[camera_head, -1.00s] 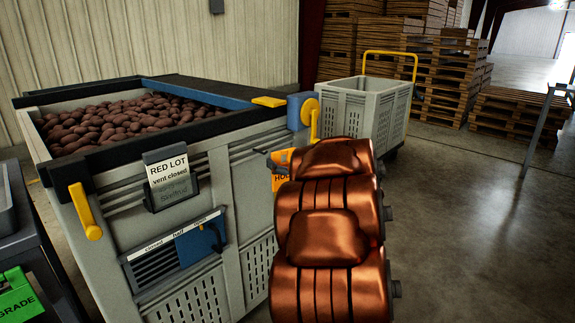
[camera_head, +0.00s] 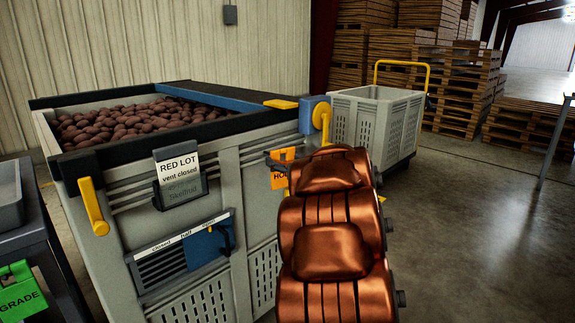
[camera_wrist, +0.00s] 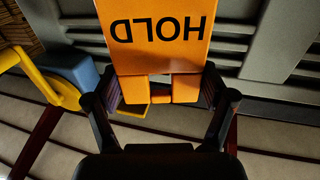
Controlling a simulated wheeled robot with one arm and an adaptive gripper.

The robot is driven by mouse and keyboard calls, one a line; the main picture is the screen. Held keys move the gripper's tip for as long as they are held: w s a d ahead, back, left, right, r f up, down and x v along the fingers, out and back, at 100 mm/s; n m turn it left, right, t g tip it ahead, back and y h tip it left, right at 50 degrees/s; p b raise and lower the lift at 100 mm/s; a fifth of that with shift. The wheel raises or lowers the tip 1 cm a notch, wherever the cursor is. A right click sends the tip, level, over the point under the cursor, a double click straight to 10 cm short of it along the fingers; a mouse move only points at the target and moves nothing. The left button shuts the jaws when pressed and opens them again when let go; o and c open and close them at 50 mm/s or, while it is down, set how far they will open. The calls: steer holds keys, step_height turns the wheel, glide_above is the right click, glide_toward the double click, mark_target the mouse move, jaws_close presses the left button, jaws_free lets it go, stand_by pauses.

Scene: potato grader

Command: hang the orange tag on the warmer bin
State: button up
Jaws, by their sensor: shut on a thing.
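The orange tag, lettered HOLD, is between the fingers of my gripper (camera_wrist: 160,88) in the wrist view, where the tag (camera_wrist: 160,50) appears upside down. My gripper is shut on its narrower end. In the head view the tag (camera_head: 279,171) shows partly, beside the near right part of a large grey bin (camera_head: 228,185); my copper-coloured arm hides the rest of it and most of the gripper. The bin holds red potatoes and carries a card (camera_head: 178,166) reading RED LOT, vent closed. I cannot tell whether the tag touches the bin.
A blue vent slider (camera_head: 207,246) and a yellow handle (camera_head: 93,206) are on the bin's front. A green GRADE tag (camera_head: 22,292) hangs on a dark stand at left. A grey cart (camera_head: 378,125) and pallets (camera_head: 450,80) stand behind. Floor is clear at right.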

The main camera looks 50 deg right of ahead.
steer(key=shift+w+f+b, duration=0.15)
steer(key=shift+w+b, duration=0.65)
steer(key=shift+w, duration=0.8)
steer(key=shift+w+f+p, duration=0.35)
steer(key=shift+w+p, duration=0.05)
steer(key=shift+w, duration=0.05)
steer(key=shift+f, duration=0.15)
steer(key=o, duration=1)
steer(key=v, duration=1.2)
